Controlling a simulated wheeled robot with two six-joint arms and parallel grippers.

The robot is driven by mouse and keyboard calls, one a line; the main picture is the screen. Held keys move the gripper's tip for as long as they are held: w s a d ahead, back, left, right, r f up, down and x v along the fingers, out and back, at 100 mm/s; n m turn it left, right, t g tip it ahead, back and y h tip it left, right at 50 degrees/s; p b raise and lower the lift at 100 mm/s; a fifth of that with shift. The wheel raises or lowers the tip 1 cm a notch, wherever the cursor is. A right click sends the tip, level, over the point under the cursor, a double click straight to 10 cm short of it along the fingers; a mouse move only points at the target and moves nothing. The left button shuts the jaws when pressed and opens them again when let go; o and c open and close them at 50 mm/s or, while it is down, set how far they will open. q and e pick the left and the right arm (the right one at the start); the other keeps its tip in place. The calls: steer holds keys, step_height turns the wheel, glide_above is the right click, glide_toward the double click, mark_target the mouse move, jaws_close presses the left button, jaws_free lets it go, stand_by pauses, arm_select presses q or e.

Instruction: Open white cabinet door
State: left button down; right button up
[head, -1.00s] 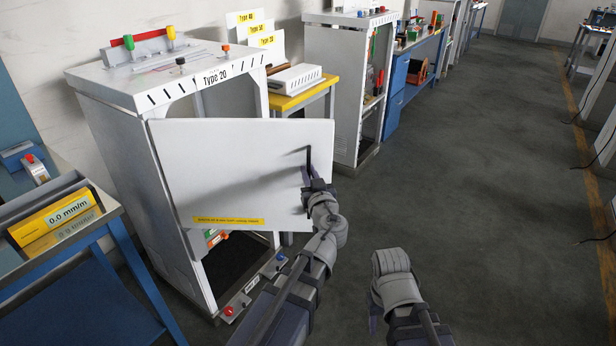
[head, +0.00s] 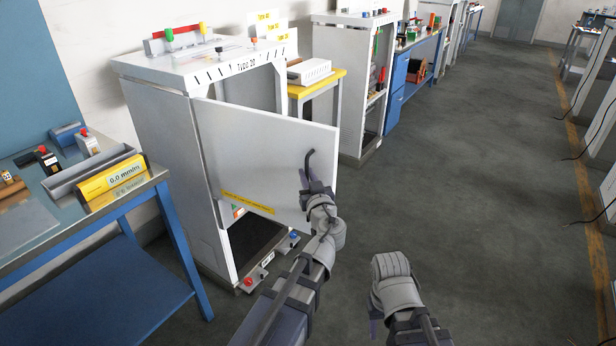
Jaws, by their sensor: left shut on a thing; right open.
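The white cabinet (head: 162,135), labelled "Type 20", stands left of centre. Its white door (head: 255,148) is swung partly open, with its free edge out toward me on the right and a yellow label strip low on its face. A dark curved handle (head: 310,158) sits near the free edge. My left gripper (head: 314,186) is shut on the handle; its fingers are small and partly hidden by the wrist.
A blue workbench (head: 110,225) with a yellow meter box (head: 110,180) stands at the left. A yellow table (head: 318,86) and another white cabinet (head: 340,60) stand behind the door. The grey floor (head: 470,200) to the right is clear.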

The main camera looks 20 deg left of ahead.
arm_select(q)
steer(key=shift+a, duration=0.1)
steer(key=c, duration=1.2)
jaws_free()
steer(key=shift+o, duration=0.2)
steer(key=shift+s, duration=0.15)
